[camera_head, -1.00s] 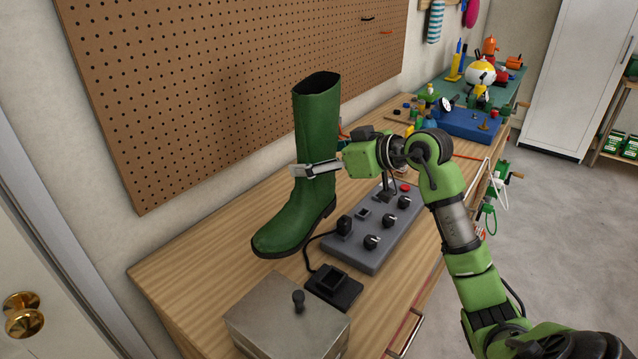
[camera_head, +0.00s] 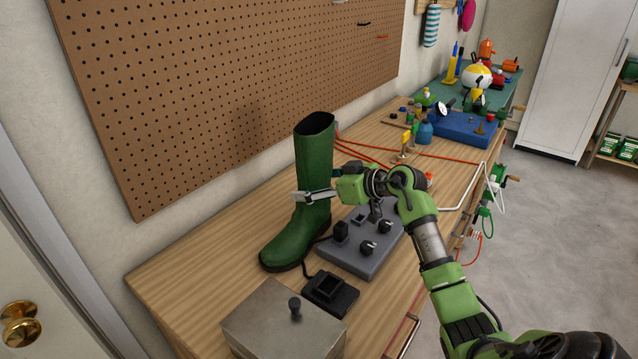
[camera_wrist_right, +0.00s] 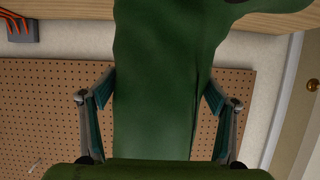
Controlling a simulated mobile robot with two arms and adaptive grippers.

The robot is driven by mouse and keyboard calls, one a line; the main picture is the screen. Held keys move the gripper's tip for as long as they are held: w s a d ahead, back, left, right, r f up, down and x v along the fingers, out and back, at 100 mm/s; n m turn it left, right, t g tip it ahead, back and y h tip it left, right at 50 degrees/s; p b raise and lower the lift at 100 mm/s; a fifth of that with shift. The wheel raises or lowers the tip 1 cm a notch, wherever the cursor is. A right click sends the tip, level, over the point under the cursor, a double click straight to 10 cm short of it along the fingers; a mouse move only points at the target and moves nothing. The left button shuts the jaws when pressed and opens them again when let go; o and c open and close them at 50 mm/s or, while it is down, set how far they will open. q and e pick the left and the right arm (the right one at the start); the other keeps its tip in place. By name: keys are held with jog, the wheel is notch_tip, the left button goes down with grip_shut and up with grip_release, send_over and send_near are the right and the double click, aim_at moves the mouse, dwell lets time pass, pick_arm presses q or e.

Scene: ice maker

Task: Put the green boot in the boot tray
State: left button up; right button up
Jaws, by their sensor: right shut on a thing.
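The tall green boot (camera_head: 315,155) is upright at the wall side of the wooden workbench, toe pointing to the lower left. My right gripper (camera_head: 315,195) is shut on its shaft from the side. The sole is at or just above the bench top; I cannot tell whether it touches. In the right wrist view the boot shaft (camera_wrist_right: 155,80) fills the middle between the two fingers of my right gripper (camera_wrist_right: 155,115). I cannot make out a boot tray in these views. My left gripper is not in view.
A grey control box (camera_head: 362,258) with black knobs stands close to the boot's right. A black pedal-like device (camera_head: 330,293) and a metal box (camera_head: 265,325) are in front. A pegboard (camera_head: 220,90) is behind. Bare bench lies left of the boot.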

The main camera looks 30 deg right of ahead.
jog(key=o, duration=1.7)
jog(key=shift+f, duration=0.1)
jog(key=shift+o, duration=0.7)
jog(key=shift+a, duration=0.1)
